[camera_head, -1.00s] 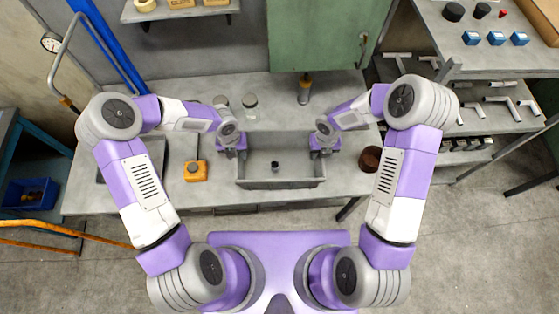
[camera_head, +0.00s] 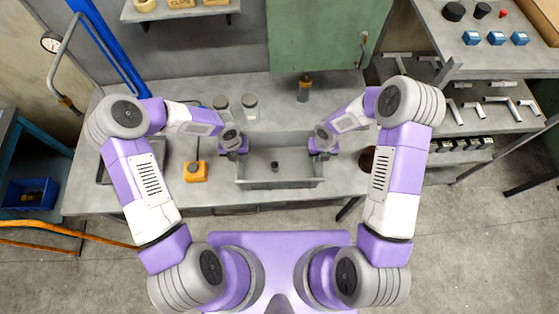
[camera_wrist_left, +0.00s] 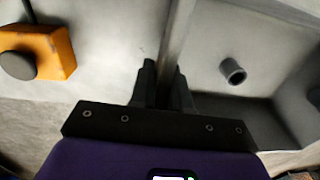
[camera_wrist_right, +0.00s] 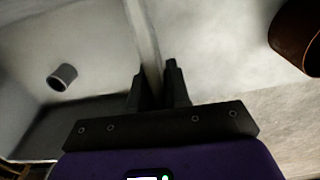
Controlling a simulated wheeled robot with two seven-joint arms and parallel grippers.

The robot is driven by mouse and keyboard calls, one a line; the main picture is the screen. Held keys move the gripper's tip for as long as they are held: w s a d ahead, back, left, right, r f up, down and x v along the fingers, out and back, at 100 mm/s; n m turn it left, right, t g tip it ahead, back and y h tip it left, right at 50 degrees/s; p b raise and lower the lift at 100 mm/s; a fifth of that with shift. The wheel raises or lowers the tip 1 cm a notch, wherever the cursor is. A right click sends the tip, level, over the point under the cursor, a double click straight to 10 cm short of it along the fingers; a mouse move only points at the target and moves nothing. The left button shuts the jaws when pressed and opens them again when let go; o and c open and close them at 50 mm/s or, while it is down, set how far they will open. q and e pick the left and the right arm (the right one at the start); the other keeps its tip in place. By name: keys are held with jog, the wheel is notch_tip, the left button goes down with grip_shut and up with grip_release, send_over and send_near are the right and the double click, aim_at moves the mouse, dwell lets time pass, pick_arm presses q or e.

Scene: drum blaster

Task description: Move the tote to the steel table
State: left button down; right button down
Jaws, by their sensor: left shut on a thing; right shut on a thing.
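The grey open tote (camera_head: 280,184) is at the front of the grey bench, between my two grippers. A small dark grey cylinder (camera_head: 275,166) is inside it; it also shows in the left wrist view (camera_wrist_left: 232,70) and the right wrist view (camera_wrist_right: 62,77). My left gripper (camera_head: 236,152) is shut on the tote's left wall, seen between its fingers in the left wrist view (camera_wrist_left: 165,88). My right gripper (camera_head: 318,151) is shut on the tote's right wall, seen in the right wrist view (camera_wrist_right: 156,88). I cannot tell whether the tote touches the bench.
An orange box with a black knob (camera_head: 195,172) stands left of the tote. Two jars (camera_head: 250,106) and a dark bottle (camera_head: 304,88) stand behind it. A brown round container (camera_wrist_right: 300,38) is at the right. A separate table (camera_head: 490,62) with blue boxes is at upper right.

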pick_arm(q)
jog(key=shift+r, duration=0.15)
pick_arm(e)
jog(key=shift+r, duration=0.15)
